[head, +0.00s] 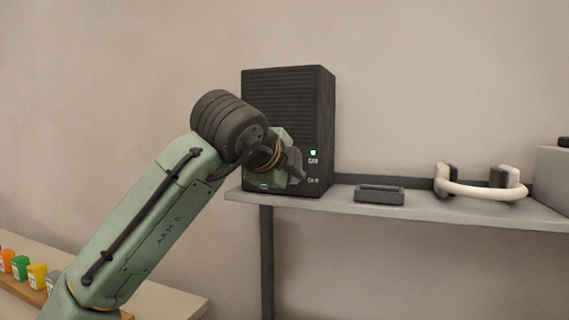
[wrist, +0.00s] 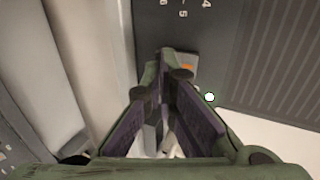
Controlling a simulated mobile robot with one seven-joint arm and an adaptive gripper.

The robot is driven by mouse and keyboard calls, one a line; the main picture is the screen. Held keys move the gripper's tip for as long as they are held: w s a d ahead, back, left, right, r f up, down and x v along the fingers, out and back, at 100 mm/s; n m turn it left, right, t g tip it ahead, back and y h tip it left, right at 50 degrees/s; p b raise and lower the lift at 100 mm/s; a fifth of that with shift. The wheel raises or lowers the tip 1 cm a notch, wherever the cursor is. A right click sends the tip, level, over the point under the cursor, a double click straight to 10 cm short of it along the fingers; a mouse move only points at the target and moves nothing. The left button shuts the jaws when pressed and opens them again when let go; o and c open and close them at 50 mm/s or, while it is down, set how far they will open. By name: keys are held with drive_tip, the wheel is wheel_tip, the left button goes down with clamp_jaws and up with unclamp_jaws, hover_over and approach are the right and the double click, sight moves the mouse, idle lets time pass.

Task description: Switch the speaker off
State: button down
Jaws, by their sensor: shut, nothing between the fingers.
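The speaker (head: 287,90) is a tall dark box with a ribbed front, standing on the left end of a grey shelf. A small pale green light (head: 313,153) glows low on its right front, with tiny white labels below it. In the wrist view the speaker's dark face (wrist: 215,40) fills the top right. A small grey switch-like part with an orange mark (wrist: 187,67) shows beside my fingertips, and the lit dot (wrist: 209,97) is near it. My gripper (wrist: 171,60) is shut and empty, its tips close to that part. Whether they touch it, I cannot tell. My arm hides the speaker's lower left front.
On the shelf (head: 430,210), right of the speaker, are a small dark tray (head: 380,188) and white-and-black headphones (head: 480,183). A grey box (head: 556,175) stands at the right edge. Several coloured containers (head: 37,276) are at lower left. The wall behind is plain.

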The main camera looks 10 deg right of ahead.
drive_tip(key=shift+w+d+f, duration=0.1)
drive_tip(key=shift+f, duration=0.05)
drive_tip(key=b, duration=0.2)
drive_tip(key=f+t+b, duration=0.1)
drive_tip(key=b, duration=0.1)
drive_tip(key=shift+w+d+f+h, duration=0.2)
drive_tip(key=shift+h, duration=0.2)
drive_tip(key=shift+r+t, duration=0.3)
drive_tip(key=shift+r, duration=0.2)
